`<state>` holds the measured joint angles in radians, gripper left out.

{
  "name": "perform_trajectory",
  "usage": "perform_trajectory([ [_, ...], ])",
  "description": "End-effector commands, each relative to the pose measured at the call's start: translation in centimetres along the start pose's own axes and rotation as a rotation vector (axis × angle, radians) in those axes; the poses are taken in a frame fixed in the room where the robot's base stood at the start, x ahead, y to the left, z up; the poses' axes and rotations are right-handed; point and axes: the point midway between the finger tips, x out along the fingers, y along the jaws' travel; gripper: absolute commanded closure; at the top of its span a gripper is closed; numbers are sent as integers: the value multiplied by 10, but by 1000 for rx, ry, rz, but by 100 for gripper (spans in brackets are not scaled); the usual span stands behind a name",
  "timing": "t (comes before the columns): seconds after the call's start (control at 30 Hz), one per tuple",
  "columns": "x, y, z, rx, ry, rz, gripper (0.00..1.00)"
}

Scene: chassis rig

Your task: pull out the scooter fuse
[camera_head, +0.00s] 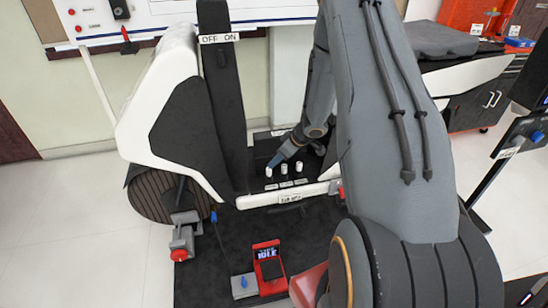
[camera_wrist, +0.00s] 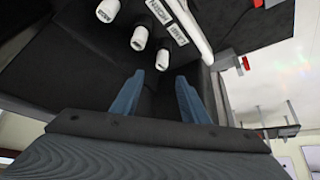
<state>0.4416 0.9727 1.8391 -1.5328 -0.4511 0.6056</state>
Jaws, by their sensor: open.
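Three white capped fuses stand in a row in the scooter's (camera_head: 160,85) dark bay: a left one (camera_head: 268,172), a middle one (camera_head: 284,169) and a right one (camera_head: 299,166). My gripper (camera_head: 275,160) is just behind the row, near the left fuse. In the wrist view my gripper (camera_wrist: 159,79) has its blue fingers apart with nothing between them. The nearest fuse (camera_wrist: 162,59) there is just beyond the fingertips, apart from them; the other two (camera_wrist: 139,38) (camera_wrist: 107,11) are farther up.
A white sill (camera_head: 290,195) runs in front of the fuses. A black upright with an OFF ON label (camera_head: 219,39) stands left of the bay. A red box (camera_head: 267,263) reading IDLE sits on the dark mat (camera_head: 210,268). A tool cabinet (camera_head: 470,90) is at the right.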

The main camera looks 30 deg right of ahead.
Motion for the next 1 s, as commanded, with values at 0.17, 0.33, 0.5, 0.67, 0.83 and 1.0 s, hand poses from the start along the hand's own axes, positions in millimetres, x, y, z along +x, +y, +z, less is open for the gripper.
perform_trajectory([
  [0.17,13,-2,11,-9,10,-38,59],
  [0.33,32,-3,12,-10,9,-39,59],
  [0.5,58,-4,11,-11,9,-39,59],
  [0.67,77,-5,10,-11,9,-38,59],
  [0.83,86,-6,9,-13,9,-38,59],
  [1.0,88,-6,9,-13,9,-38,59],
])
